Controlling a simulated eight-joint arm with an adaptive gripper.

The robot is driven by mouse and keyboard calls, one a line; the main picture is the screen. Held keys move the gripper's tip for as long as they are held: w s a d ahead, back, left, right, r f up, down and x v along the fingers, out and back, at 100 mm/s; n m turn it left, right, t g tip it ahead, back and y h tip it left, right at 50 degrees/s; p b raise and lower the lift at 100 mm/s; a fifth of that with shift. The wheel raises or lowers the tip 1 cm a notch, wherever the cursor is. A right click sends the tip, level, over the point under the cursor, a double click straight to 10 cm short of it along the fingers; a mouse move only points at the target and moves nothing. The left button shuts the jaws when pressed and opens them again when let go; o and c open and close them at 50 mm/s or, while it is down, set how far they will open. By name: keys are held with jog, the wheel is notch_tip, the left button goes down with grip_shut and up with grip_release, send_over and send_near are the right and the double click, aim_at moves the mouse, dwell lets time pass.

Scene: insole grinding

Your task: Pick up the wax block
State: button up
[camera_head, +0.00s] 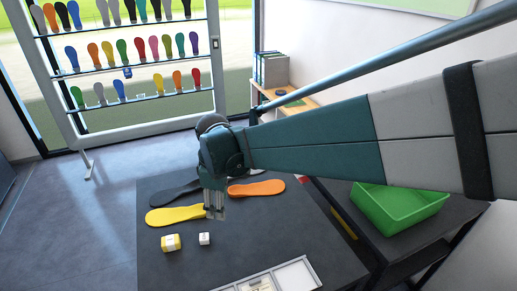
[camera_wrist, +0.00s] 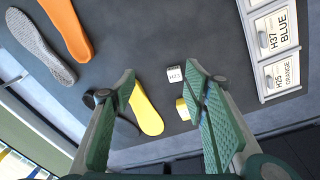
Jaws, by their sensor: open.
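Two small blocks sit on the dark table: a yellow block (camera_head: 171,242) with a white label, and a smaller white cube (camera_head: 204,238) to its right. Which one is the wax block is not marked clearly. In the wrist view the white cube (camera_wrist: 174,73) shows printed lettering, and the yellow block (camera_wrist: 182,109) is partly hidden behind the right finger. My gripper (camera_head: 215,212) hangs fingers-down above the table, beyond the blocks and near the yellow insole. In the wrist view my gripper (camera_wrist: 161,78) is open, with nothing held between its fingers.
A yellow insole (camera_head: 176,216), an orange insole (camera_head: 257,187) and a dark insole (camera_head: 174,194) lie on the table (camera_head: 150,275). A labelled white tray (camera_head: 293,275) is at the near edge. A green bin (camera_head: 398,208) stands right. An insole rack (camera_head: 135,72) is behind.

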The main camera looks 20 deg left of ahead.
aim_at(170, 239)
jog(key=s+a+f+n, duration=0.1)
jog(key=s+a+f, duration=0.1)
jog(key=a, duration=0.3)
jog(key=s+a+f+n, duration=0.2)
jog(key=s+a+f, duration=0.1)
jog(key=s+a, duration=0.2)
jog(key=s+a+f+n+h+p, duration=0.1)
jog(key=s+a+f+n, duration=0.1)
jog(key=a, duration=0.4)
jog(key=shift+s+f+g, duration=0.4)
jog(key=shift+s+f, duration=0.35)
jog(key=shift+s, duration=0.3)
jog(key=shift+f, duration=0.15)
jog(key=shift+f, duration=1.15)
jog(key=shift+f, duration=0.1)
jog(key=shift+f, duration=2.5)
jog(key=c, duration=1)
